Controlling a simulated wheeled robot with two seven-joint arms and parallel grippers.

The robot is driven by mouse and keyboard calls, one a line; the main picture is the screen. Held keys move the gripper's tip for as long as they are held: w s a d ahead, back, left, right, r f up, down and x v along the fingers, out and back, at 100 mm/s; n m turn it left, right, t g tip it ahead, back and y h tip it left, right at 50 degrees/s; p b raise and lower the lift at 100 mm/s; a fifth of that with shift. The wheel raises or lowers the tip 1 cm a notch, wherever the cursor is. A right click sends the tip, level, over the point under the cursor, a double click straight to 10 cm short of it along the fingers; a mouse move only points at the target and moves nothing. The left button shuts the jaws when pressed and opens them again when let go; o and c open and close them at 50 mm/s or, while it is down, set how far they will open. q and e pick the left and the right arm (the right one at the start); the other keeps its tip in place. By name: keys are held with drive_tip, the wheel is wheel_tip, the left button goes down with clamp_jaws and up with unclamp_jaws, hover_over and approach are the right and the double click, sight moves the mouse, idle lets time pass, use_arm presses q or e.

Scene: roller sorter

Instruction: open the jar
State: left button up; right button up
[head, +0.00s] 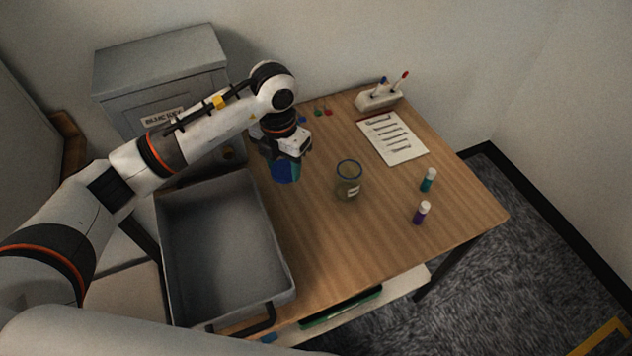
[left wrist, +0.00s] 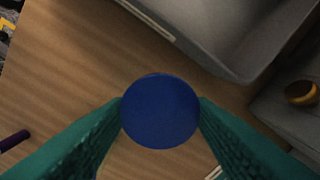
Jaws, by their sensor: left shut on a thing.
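A clear jar (head: 347,188) with a pale label and a blue rim stands upright on the wooden table. Its mouth looks uncovered, with brownish contents or table colour showing inside. My left gripper (head: 284,172) is left of the jar, apart from it, near the grey bin. It is shut on a round blue lid, which shows as a blue disc (left wrist: 160,110) between the teal fingers in the left wrist view. In the head view the fingers partly hide the lid. My right gripper is not in view.
A grey bin (head: 166,240) stands along the table's left side, with a grey cabinet (head: 160,65) behind. Teal (head: 428,180) and purple (head: 421,213) vials stand right of the jar. A paper sheet (head: 410,153) and pen holder (head: 377,101) lie behind. The front table area is clear.

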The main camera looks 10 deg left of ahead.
sight(285, 200)
use_arm(q)
drive_tip(key=shift+s+a+f, duration=0.15)
drive_tip(key=shift+a, duration=0.2)
wheel_tip(285, 200, down, 10)
drive_tip(key=shift+r+p, duration=0.15)
drive_tip(key=shift+p, duration=0.2)
drive_tip(key=shift+f, duration=0.3)
drive_tip(key=o, duration=1.1)
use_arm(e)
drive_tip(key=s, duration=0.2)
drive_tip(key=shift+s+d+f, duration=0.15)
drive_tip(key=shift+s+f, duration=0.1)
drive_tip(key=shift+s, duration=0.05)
use_arm(q)
drive_tip(key=shift+r, duration=0.1)
drive_tip(key=shift+r, duration=0.25)
wheel_tip(285, 200, up, 12)
drive_tip(key=shift+f+b, duration=0.15)
drive_tip(key=shift+b, duration=0.4)
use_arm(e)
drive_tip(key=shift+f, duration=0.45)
